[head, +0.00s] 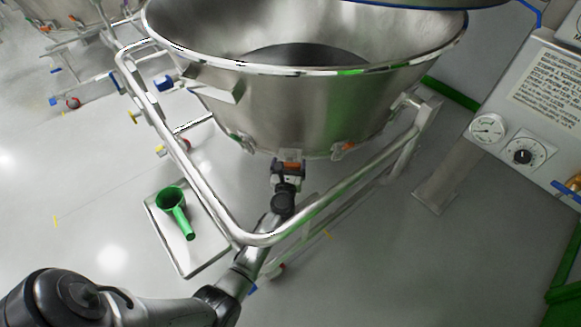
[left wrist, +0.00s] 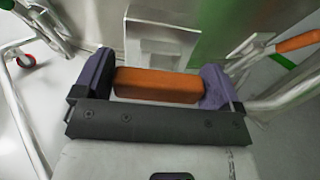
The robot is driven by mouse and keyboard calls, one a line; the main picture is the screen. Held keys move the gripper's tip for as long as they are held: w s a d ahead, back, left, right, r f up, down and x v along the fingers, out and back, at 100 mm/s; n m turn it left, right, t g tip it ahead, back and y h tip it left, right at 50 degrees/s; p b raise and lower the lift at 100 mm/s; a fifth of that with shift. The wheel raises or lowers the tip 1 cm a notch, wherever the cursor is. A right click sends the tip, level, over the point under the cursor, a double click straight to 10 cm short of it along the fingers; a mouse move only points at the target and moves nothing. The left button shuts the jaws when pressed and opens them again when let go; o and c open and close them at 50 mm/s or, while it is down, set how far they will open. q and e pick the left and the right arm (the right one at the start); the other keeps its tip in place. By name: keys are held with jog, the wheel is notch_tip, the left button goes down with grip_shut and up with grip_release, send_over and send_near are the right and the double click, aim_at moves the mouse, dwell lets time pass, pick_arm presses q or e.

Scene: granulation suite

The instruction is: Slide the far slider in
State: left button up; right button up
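A steel bowl (head: 290,110) on a tubular frame has small sliders with orange handles low on its side. My left gripper (head: 289,172) is at the middle one, under the bowl's near side. In the left wrist view its purple fingers (left wrist: 158,88) are at the two ends of the orange handle (left wrist: 158,84) and seem to touch both, so it looks shut on it. A pale metal bracket (left wrist: 160,40) stands just behind the handle. Another orange handle (head: 346,147) sits to the right, also in the left wrist view (left wrist: 298,42). My right gripper is not in view.
The frame's bent rail (head: 262,239) passes over my left arm. A control panel (head: 530,120) with a gauge (head: 488,128) stands at right.

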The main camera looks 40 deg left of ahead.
pick_arm(q)
jog(key=shift+o, duration=0.7)
jog(key=shift+w+a+r, duration=0.1)
jog(key=shift+w+a, duration=0.05)
jog(key=shift+a, duration=0.05)
jog(key=shift+d, duration=0.1)
jog(key=p+v, duration=0.3)
jog(key=v, duration=1)
jog(key=shift+s+d, duration=0.2)
jog(key=shift+s, duration=0.15)
jog(key=shift+a+r, duration=0.1)
